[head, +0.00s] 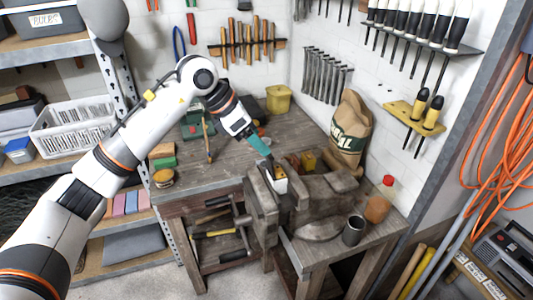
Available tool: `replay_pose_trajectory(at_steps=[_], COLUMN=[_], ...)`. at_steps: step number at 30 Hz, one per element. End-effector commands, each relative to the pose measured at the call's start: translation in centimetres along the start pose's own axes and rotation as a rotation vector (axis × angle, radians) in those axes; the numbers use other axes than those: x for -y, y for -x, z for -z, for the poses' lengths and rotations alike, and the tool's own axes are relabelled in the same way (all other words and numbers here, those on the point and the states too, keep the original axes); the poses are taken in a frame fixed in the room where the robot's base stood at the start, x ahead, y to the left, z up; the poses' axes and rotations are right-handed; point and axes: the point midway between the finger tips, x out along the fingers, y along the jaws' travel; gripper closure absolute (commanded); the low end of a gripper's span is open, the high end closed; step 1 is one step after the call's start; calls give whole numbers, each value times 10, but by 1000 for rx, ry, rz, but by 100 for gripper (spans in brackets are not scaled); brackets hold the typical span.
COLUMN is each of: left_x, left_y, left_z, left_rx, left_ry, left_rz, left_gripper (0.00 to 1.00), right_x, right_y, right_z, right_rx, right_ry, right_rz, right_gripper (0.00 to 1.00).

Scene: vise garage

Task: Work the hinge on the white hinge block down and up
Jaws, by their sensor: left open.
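The white hinge block (281,185) sits in the jaws of the grey bench vise (262,212) at the front of the workbench. It is small in the picture, and its hinge is too small to make out or tell its angle. My left arm reaches in from the left. My left gripper (262,148), with teal fingers, is open and points down just above and to the left of the hinge block. I cannot tell whether a fingertip touches it. My right gripper is not in view.
A brown sack (350,128), a bottle with a red cap (380,199) and a dark cup (353,230) stand to the right. A yellow bin (278,99) is at the back. Free bench top lies left of the vise.

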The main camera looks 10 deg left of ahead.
Motion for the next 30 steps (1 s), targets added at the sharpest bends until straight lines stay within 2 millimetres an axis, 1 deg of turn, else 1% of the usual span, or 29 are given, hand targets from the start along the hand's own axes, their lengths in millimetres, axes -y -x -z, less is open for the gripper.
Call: replay_pose_trajectory(at_steps=[1,6,9,12,25,26,28,29,30], left_x=[1,1,0,0,-1,-3,-14,-21,-35], left_y=[9,37,46,49,49,46,36,30,19], left_z=[-1,-1,0,0,1,2,9,13,21], left_rx=[-3,-1,-1,0,-5,-14,-64,-101,-166], left_ry=[-1,0,0,0,0,-1,-2,-1,3], left_rz=[5,3,1,0,-5,-12,-53,-82,-133], left_gripper=[35,35,35,35,35,35,35,35,35], right_x=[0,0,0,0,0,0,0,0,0], right_y=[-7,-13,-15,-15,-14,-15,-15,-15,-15], right_z=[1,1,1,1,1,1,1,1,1], right_rx=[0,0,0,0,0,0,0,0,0], right_ry=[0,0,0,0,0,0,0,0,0], right_rz=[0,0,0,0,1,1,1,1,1], right_gripper=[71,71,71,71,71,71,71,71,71])
